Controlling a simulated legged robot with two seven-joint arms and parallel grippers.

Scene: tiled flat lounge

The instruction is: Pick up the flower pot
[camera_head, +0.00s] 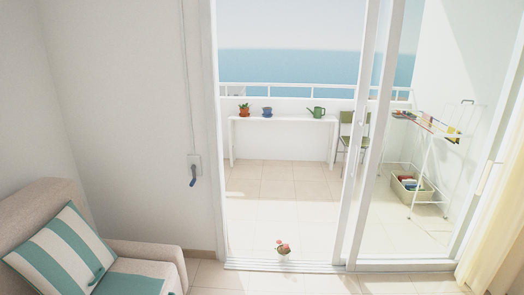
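A small flower pot with pink-red blooms (283,249) stands on the floor at the bottom middle of the head view, by the sliding door's threshold. Its pot looks pale and is small in the picture. Another pot, orange-brown with a green plant (244,110), stands on the white table on the balcony. A blue pot (267,112) is beside it. Neither of my grippers shows in the head view.
The doorway is open on its left side, with glass panels and a white frame (356,150) on the right. The white table (290,119) bears a green watering can (317,112). A green chair (352,135), drying rack (432,127) and basket (411,189) stand outside. An armchair (150,251) fills the lower left.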

